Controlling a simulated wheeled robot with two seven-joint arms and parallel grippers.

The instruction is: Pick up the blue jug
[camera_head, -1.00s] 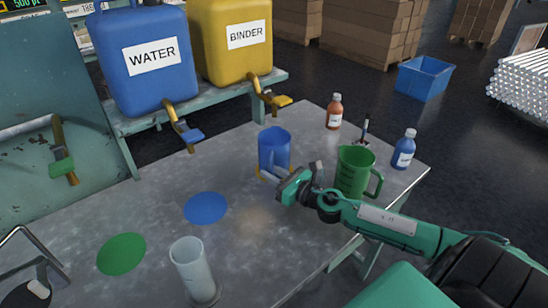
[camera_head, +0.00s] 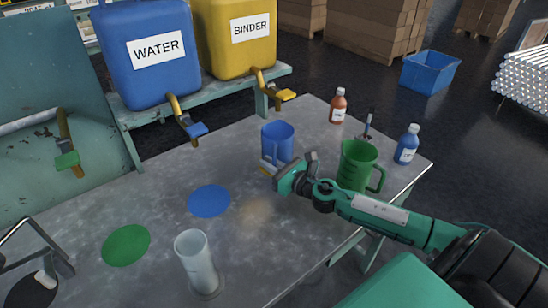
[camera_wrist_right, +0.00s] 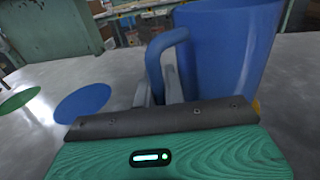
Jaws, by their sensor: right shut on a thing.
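The blue jug (camera_head: 278,138) stands upright near the back middle of the grey table, with no clear gap below it. In the right wrist view the jug (camera_wrist_right: 225,50) fills the upper right, its handle (camera_wrist_right: 154,68) facing my gripper. My right gripper (camera_head: 268,169) is at the jug's near side. Its fingers, seen in the wrist view (camera_wrist_right: 160,88), are shut on the handle, one on each side. The jug's base is partly hidden by the gripper. My left gripper is not in view.
A green jug (camera_head: 354,166) stands close to my right arm. Blue (camera_head: 407,146) and orange (camera_head: 338,107) bottles stand behind it. A clear cylinder (camera_head: 196,262) stands at the front. Water (camera_head: 150,55) and binder (camera_head: 237,40) tanks with taps overhang the back edge. The table's middle is clear.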

